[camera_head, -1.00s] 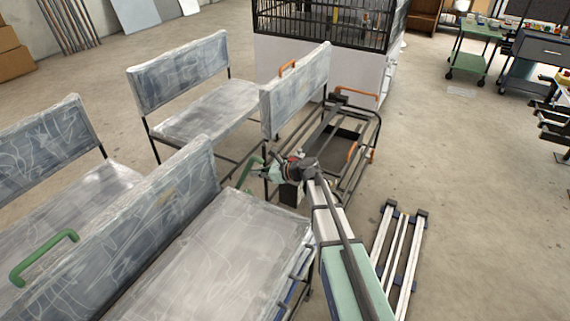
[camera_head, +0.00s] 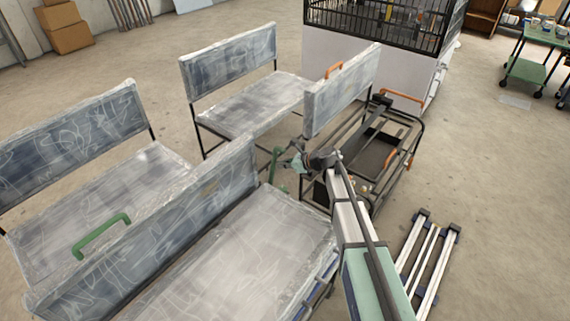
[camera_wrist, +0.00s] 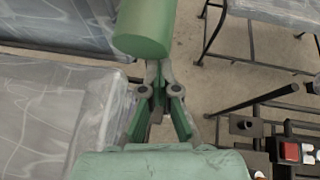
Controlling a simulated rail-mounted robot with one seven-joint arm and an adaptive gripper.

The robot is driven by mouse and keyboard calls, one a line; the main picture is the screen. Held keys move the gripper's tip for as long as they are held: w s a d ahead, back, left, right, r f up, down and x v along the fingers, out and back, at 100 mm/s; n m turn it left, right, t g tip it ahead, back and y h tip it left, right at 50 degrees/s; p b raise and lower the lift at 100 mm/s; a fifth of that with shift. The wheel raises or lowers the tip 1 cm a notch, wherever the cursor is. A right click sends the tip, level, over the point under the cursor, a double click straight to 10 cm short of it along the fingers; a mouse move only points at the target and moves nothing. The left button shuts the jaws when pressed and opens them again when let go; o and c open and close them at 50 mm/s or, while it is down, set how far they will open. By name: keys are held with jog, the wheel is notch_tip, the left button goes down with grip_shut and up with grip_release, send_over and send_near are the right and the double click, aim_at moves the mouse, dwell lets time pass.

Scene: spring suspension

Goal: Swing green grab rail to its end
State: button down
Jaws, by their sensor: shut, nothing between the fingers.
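A thick green tube end (camera_wrist: 145,35), seemingly this rail, fills the top centre of the wrist view. My gripper (camera_wrist: 158,72) is shut and empty, its fingertips at the tube's lower edge. I cannot tell whether they touch it. A second green grab rail (camera_head: 100,235) is fixed on top of the front bench's backrest at lower left, far from my gripper.
Wrapped grey benches (camera_head: 250,250) stand left of my arm. A dark metal frame with orange handles (camera_head: 390,155) is close on the right. A backrest with an orange handle (camera_head: 345,88) rises behind my gripper. Pale rails (camera_head: 425,265) lie on the floor at right, with open floor beyond.

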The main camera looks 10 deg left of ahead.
jog(key=shift+w+a+r, duration=0.2)
jog(key=shift+w+a, duration=0.05)
jog(key=shift+a, duration=0.05)
